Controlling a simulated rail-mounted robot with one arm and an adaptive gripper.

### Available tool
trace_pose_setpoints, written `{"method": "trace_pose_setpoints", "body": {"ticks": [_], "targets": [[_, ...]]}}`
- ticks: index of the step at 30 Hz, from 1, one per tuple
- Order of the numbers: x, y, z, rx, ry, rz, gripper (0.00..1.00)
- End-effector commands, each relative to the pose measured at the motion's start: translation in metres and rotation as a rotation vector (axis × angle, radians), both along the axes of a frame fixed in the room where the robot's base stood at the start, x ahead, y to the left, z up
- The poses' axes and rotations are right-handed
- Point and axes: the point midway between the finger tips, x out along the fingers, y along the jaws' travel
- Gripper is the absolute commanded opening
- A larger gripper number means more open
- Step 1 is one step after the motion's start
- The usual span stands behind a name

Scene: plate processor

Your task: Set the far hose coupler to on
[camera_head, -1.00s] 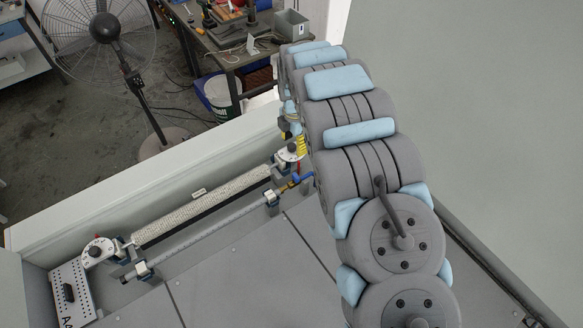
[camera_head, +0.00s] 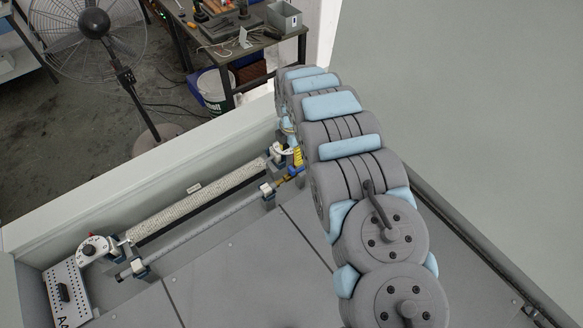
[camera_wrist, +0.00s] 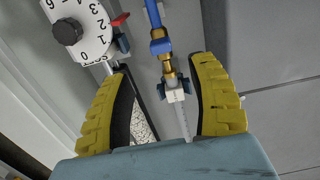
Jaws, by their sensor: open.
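The far hose coupler (camera_wrist: 163,58) shows in the wrist view as a blue collar with brass fittings, in line with a blue hose (camera_wrist: 153,13) above and a small pale block (camera_wrist: 176,92) below. My gripper (camera_wrist: 163,70) is open, with one yellow ribbed finger on each side of the coupler line. I see gaps on both sides, and nothing is held. In the head view, the coupler (camera_head: 283,180) is a small blue and brass spot at the far end of the rail, left of my arm. My gripper there is mostly hidden behind the arm. The coupler's on or off setting cannot be told.
A white numbered dial with a black knob (camera_wrist: 67,32) and a red lever (camera_wrist: 120,19) lie left of the coupler. In the head view, a near dial (camera_head: 95,248), a long white textured bar (camera_head: 200,203) and a label plate (camera_head: 68,295) run along a low wall (camera_head: 130,165).

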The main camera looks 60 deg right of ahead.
Motion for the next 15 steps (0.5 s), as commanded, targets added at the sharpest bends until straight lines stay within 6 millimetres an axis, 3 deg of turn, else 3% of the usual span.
{"method": "trace_pose_setpoints", "body": {"ticks": [15], "targets": [[0.000, 0.002, -0.044, 0.004, 0.001, 0.001, 0.59]]}}
